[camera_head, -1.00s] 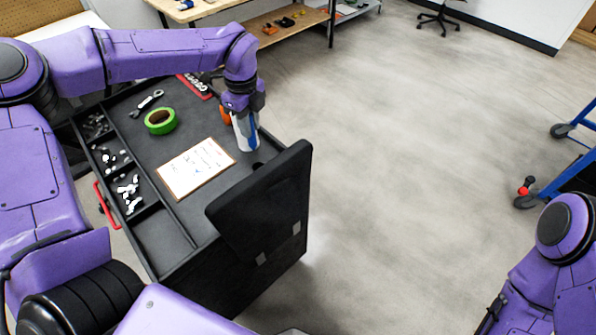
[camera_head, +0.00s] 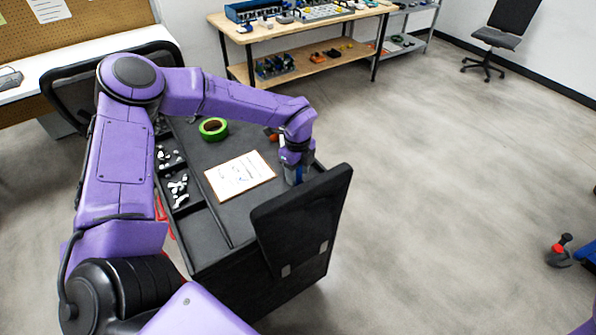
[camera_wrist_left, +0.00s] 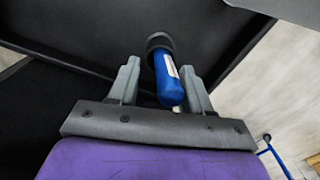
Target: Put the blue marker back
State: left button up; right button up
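The blue marker (camera_wrist_left: 170,84), with a white label strip, shows in the left wrist view. Its far end meets a dark round shape; I cannot tell whether this is its cap or a hole. My left gripper (camera_wrist_left: 160,68) has its grey fingers apart on either side of the marker. There is a gap at the left finger, and the marker lies close to the right one. In the head view my left gripper (camera_head: 293,178) is low over the right side of the black cart top (camera_head: 215,215), and the marker is hard to make out. My right gripper is out of view.
A clipboard with paper (camera_head: 239,174) and a green tape roll (camera_head: 213,129) lie on the cart. Trays of small white parts (camera_head: 178,188) line its left side. A black upright panel (camera_head: 302,222) stands at its near right edge. Open floor lies to the right.

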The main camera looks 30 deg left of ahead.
pick_arm(q)
jog(key=shift+s, duration=0.1)
jog(key=shift+w+d, duration=0.1)
jog(key=shift+w, duration=0.2)
notch_tip(320, 180, up, 11)
jog(key=shift+s+f+b, duration=0.15)
jog(key=shift+b, duration=0.95)
jog(key=shift+r, duration=0.55)
jog(key=shift+r, duration=0.1)
